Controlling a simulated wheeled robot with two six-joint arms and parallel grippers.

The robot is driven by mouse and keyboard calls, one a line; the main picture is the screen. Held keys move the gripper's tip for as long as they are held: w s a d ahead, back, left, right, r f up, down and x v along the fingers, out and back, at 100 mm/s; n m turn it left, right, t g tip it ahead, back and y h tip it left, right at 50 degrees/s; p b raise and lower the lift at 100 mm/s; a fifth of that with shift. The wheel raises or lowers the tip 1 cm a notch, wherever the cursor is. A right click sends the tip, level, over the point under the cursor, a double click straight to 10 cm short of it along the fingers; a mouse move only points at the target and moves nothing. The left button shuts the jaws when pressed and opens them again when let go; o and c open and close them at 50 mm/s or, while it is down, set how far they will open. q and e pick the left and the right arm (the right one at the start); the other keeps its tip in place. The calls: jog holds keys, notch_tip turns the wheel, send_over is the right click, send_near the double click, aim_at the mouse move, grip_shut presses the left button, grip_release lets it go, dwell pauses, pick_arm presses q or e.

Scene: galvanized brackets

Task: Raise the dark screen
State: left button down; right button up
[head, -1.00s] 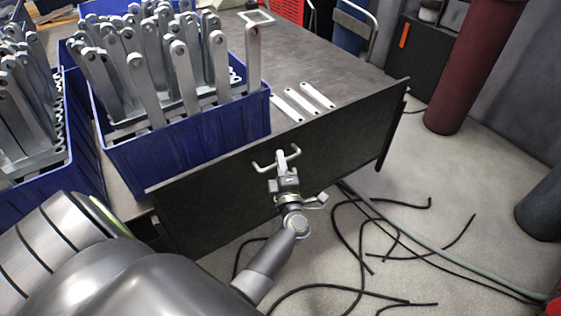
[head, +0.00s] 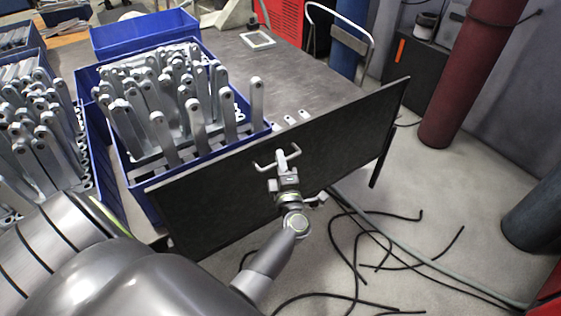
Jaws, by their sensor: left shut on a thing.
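The dark screen (head: 340,137) is a wide, flat black panel standing in front of the table, slanting from lower left to upper right. Its top edge covers part of the table behind it. My left gripper (head: 279,160) is at the middle of the screen's near face, shut on the screen at a pale handle-like bar. My left arm reaches it from the lower left. The exact finger contact is too small to make out. My right gripper is not in view.
Blue bins (head: 262,127) of galvanized brackets (head: 196,124) stand on the grey table (head: 283,62) close behind the screen. Pale strips (head: 290,120) show just over its edge. Black cables (head: 366,222) lie on the floor at right; a dark red column (head: 458,85) stands beyond.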

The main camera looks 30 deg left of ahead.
pick_arm(q)
notch_tip(320, 180, up, 13)
jog(key=p, duration=1.1)
jog(key=shift+r, duration=0.2)
jog(key=shift+w+r, duration=0.1)
jog(key=c, duration=1.7)
grip_release()
jog(key=shift+o, duration=1)
jog(key=shift+f, duration=0.2)
